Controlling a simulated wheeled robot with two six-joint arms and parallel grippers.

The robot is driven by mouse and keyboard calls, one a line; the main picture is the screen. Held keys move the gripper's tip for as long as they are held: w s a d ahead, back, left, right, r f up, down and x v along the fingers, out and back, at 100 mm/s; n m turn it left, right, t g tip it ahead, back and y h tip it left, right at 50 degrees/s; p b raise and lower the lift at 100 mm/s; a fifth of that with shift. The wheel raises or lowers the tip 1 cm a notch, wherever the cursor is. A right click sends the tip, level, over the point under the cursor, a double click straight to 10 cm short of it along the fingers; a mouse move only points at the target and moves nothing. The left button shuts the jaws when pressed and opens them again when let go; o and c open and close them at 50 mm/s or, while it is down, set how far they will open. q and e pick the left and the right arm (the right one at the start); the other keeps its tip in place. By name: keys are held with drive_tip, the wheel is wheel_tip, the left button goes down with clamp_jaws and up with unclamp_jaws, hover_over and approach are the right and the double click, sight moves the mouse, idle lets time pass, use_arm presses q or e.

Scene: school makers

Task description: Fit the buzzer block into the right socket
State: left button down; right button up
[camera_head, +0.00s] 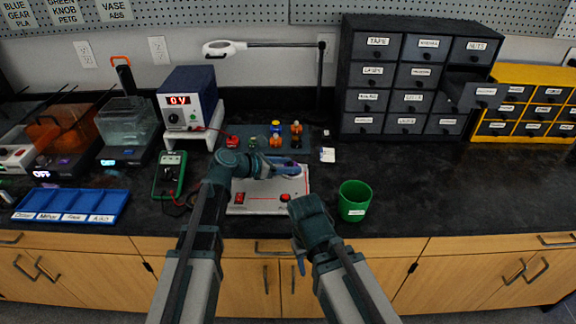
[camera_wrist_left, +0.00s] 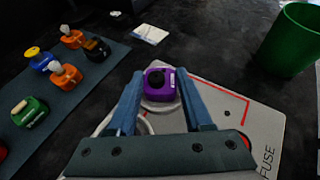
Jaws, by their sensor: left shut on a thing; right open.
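My left gripper (camera_head: 292,169) is over the far part of the light grey circuit board (camera_head: 255,209). In the left wrist view its blue fingers (camera_wrist_left: 160,82) are shut on a purple block with a black round top (camera_wrist_left: 158,78), which looks like the buzzer block. The block is over a round pale spot on the board; its underside is hidden, so I cannot tell whether it is seated. The board has red lines, a "FUSE" label and a red switch (camera_head: 240,198). My right gripper (camera_head: 300,262) is open, low near the counter's front edge.
Several coloured blocks stand on a dark mat (camera_wrist_left: 72,98) behind the board. A green cup (camera_head: 354,201) stands right of it. A green multimeter (camera_head: 169,175) and a blue tray (camera_head: 72,206) are left. The right counter is clear.

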use_arm(q)
drive_tip(key=c, duration=0.6)
unclamp_jaws()
drive_tip(key=shift+p+v, duration=2.4)
drive_tip(key=shift+v, duration=3.15)
drive_tip(key=shift+f, duration=0.15)
